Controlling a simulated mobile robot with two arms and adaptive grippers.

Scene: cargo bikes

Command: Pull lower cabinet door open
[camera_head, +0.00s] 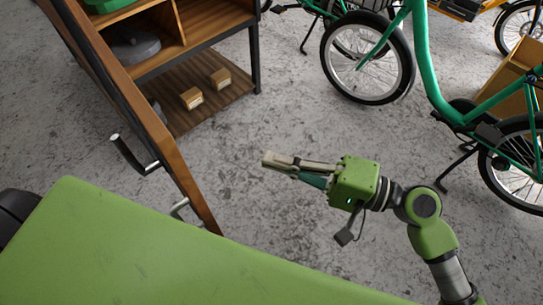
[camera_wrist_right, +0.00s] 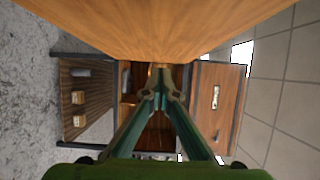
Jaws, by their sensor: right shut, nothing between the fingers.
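The wooden cabinet (camera_head: 212,32) stands at the upper left of the head view. A wooden door panel (camera_head: 168,150) stands out from it, seen nearly edge-on, with its lower interior exposed. A metal handle (camera_head: 135,158) sits on the panel's far-left side, and another metal bar (camera_head: 180,207) shows lower down. My right gripper (camera_head: 269,160) is shut and empty, to the right of the panel and apart from it, on the inner side. In the right wrist view its fingers (camera_wrist_right: 160,84) meet, with a broad wooden panel (camera_wrist_right: 160,25) across the top. My left gripper is not in view.
Two small boxes (camera_head: 192,98) (camera_head: 220,78) lie on the lower shelf (camera_head: 178,122). A green bicycle (camera_head: 432,70) stands at the right. Grey concrete floor (camera_head: 290,105) is free between cabinet and bicycle. A drawer front with a handle (camera_wrist_right: 215,97) shows in the wrist view.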

